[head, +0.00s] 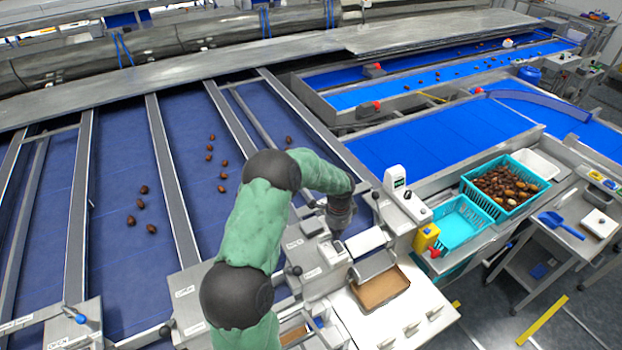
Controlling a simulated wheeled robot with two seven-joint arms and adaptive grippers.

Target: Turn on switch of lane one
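My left gripper (337,228) hangs from my green arm and points down over the lane-end panels right of centre. Its fingertips are small and partly hidden, so I cannot tell whether they are open or shut. The labels are too small to tell which is lane one. My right gripper is not in view.
Blue sorting lanes (110,240) with scattered dates are divided by metal rails. A brown-bottomed tray (381,288) lies on the white bench. A yellow switch box (426,238) stands beside an empty turquoise crate (458,228). Another turquoise crate (480,201) holds dates.

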